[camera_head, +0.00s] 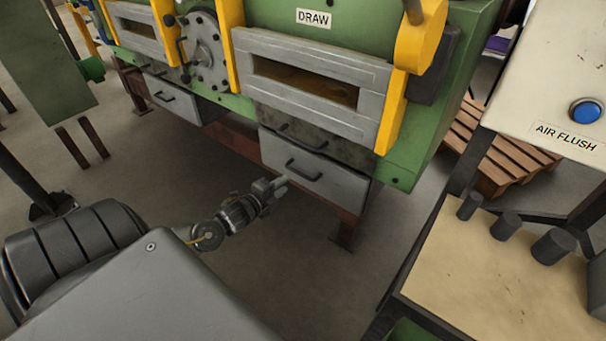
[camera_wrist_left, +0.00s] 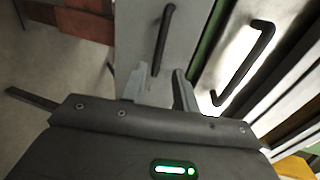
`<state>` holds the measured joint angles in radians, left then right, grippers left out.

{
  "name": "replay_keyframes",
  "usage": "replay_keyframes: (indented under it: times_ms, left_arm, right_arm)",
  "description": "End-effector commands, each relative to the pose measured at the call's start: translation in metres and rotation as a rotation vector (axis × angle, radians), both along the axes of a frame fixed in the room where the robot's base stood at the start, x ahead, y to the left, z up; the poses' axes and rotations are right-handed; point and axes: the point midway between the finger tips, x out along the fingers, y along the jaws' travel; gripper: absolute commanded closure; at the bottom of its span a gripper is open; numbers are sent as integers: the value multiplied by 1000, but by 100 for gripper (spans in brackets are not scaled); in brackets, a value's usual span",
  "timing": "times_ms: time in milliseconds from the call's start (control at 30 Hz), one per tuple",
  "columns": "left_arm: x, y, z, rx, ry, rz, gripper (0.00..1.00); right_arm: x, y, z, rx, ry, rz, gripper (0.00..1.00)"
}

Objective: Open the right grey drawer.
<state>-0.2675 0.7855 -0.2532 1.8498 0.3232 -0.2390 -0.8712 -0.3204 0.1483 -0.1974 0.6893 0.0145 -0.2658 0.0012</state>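The right grey drawer (camera_head: 335,190) sits low under the green furnace, left of its right end. It has a dark bar handle (camera_head: 303,171) and looks shut. My left gripper (camera_head: 279,185) is just in front of the drawer, below and left of the handle. In the left wrist view the drawer front (camera_wrist_left: 135,35) and its handle (camera_wrist_left: 164,40) lie ahead of the fingers (camera_wrist_left: 160,88). The fingers are apart with nothing between them, and the handle is beyond their tips. My right gripper is out of view.
A second dark handle (camera_head: 302,134) is on the panel just above the drawer. A left grey drawer (camera_head: 172,102) is further left. A bench (camera_head: 490,285) with dark cylinders and the AIR FLUSH box (camera_head: 560,80) stand at right. A pallet (camera_head: 490,150) lies behind. Floor before the drawer is clear.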

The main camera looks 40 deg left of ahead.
Motion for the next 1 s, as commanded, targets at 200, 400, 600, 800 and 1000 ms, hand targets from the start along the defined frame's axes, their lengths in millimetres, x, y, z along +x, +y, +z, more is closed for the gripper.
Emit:
replay_keyframes:
  times_ms: [200, 400, 600, 800, 1000]
  left_arm:
    - [38, 2, -7, -1, -3, 3, 70]
    - [74, 1, -15, -2, -1, 1, 70]
    - [94, 1, -20, -1, 0, -1, 70]
    - [99, 1, -21, -1, 2, -2, 70]
    - [99, 0, -21, -2, 2, -3, 74]
  right_arm:
    - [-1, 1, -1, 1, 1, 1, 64]
    - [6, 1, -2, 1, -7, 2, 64]
    - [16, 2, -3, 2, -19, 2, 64]
    - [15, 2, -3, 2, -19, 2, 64]
    - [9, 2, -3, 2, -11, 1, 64]
